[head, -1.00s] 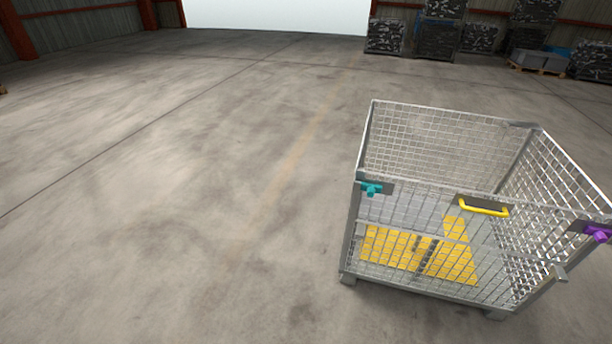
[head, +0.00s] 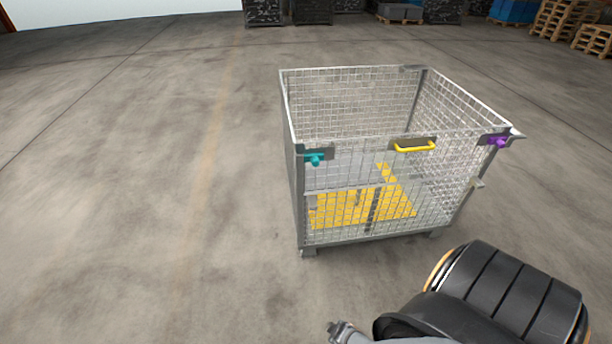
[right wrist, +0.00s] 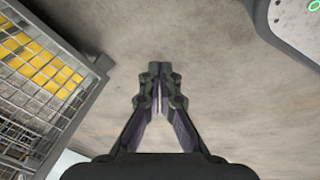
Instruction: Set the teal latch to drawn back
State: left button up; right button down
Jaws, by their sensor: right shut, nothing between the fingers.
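The teal latch (head: 315,159) sits at the upper left corner of the front of a wire mesh cage (head: 371,240), on a grey plate. I cannot tell its exact setting from here. A purple latch (head: 497,141) is at the upper right corner, and a yellow handle (head: 414,147) is between them on the same side. My right gripper (right wrist: 159,72) is shut and empty over bare floor in the right wrist view, apart from the cage. In the head view my right arm is at the lower right, in front of the cage. My left gripper is not in view.
The mesh cage also shows at the left of the right wrist view (right wrist: 88,97). Its floor has yellow panels (head: 340,208). Bare concrete floor (head: 120,200) is clear to the left. Pallets (head: 560,20) and dark stacks stand far back.

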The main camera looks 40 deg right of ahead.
jog(key=w+d+r+n+t+h+b, duration=0.1)
jog(key=w+d+n+t+b, duration=0.15)
jog(key=w, duration=1.05)
jog(key=w+d+r+n+t+h+b, duration=0.2)
jog(key=w+r+b, duration=0.1)
jog(key=w+r, duration=0.4)
jog(key=w+d+r+n+t+h+b, duration=0.1)
jog(key=w+d+r+t+h+b, duration=0.15)
jog(key=w+r, duration=0.45)
pick_arm(q)
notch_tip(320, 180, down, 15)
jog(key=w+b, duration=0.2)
jog(key=b, duration=0.3)
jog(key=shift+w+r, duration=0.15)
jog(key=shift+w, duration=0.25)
pick_arm(e)
jog(key=w+d+r+t+h, duration=0.1)
jog(key=w+r, duration=0.4)
jog(key=r, duration=0.5)
jog(key=w+d+r+n+t+h, duration=0.1)
jog(key=w+r+h, duration=0.3)
jog(key=r, duration=0.7)
jog(key=shift+w+d+r+t, duration=0.3)
jog(key=shift+w+d+t, duration=0.1)
jog(key=shift+t, duration=0.2)
jog(key=shift+n, duration=0.25)
